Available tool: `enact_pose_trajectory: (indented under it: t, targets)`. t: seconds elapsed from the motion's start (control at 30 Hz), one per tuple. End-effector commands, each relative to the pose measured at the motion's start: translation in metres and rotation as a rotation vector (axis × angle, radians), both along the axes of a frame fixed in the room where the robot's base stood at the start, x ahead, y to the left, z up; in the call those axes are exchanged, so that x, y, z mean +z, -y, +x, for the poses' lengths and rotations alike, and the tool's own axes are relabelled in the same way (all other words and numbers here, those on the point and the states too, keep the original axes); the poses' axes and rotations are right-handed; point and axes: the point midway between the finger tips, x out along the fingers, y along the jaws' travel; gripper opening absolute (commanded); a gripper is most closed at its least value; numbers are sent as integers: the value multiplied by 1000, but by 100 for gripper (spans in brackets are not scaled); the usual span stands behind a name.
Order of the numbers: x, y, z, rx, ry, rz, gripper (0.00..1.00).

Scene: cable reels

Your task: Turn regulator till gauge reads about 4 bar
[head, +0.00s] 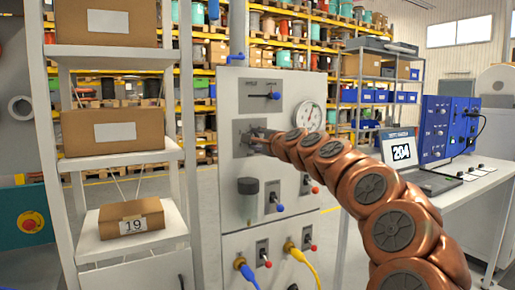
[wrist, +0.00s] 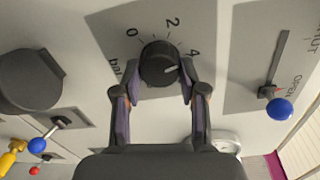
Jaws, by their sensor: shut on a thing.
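The regulator is a round black knob (wrist: 158,58) on a grey plate marked 0, 2, 4 and "bar". Its white pointer line lies on the side of the 4. My gripper (wrist: 159,72) is shut on the knob, one finger on each side. In the head view my gripper (head: 258,138) reaches the regulator plate (head: 241,128), and my arm hides most of the knob. The round white gauge (head: 310,116) is on the panel just right of it; its needle is too small to read surely. The gauge (wrist: 226,139) shows only partly in the wrist view.
A slide lever with a blue knob (wrist: 279,109) sits beside the regulator, near "OPEN". Below are a dark-topped filter bowl (head: 248,200), small levers and blue and yellow hose couplings (head: 291,247). A shelf with boxes (head: 113,130) stands left; a bench with a laptop (head: 398,148) stands right.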

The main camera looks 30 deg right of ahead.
Motion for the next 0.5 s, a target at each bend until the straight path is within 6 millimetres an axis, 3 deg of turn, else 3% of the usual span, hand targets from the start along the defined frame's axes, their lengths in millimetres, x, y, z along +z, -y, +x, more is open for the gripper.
enact_pose_trajectory:
  t: [0.5]
  targets:
    - [-1, 0, 1, 1, -22, -247, 7]
